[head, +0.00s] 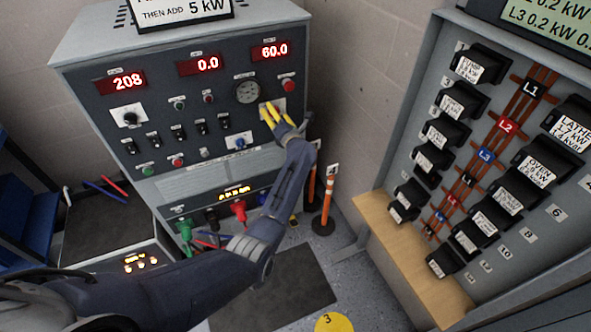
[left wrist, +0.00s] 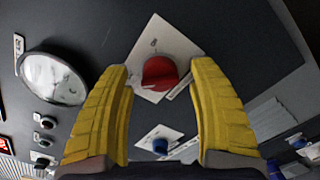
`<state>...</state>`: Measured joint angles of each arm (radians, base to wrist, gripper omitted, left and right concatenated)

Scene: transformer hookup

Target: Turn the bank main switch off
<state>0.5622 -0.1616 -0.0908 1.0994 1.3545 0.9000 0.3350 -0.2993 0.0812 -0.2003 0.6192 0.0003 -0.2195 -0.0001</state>
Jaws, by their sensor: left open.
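A grey control cabinet (head: 205,170) stands in front of me in the head view. My left gripper (head: 268,112) reaches its upper right area, with its yellow fingers at a white plate (head: 277,102). In the left wrist view a red rotary knob (left wrist: 160,73) sits on this tilted white plate. The open fingers of my left gripper (left wrist: 163,95) stand on either side of the knob's lower part in the picture, with gaps between. I cannot tell whether they reach around it in depth. The fingers hide the knob in the head view. No label reading bank main is legible. My right gripper is not in view.
A round gauge (head: 247,91), a red button (head: 288,85) and a blue knob (head: 240,143) are close to the left gripper. A breaker panel (head: 403,150) stands at the right. Orange posts (head: 327,200) stand on the floor beside the cabinet.

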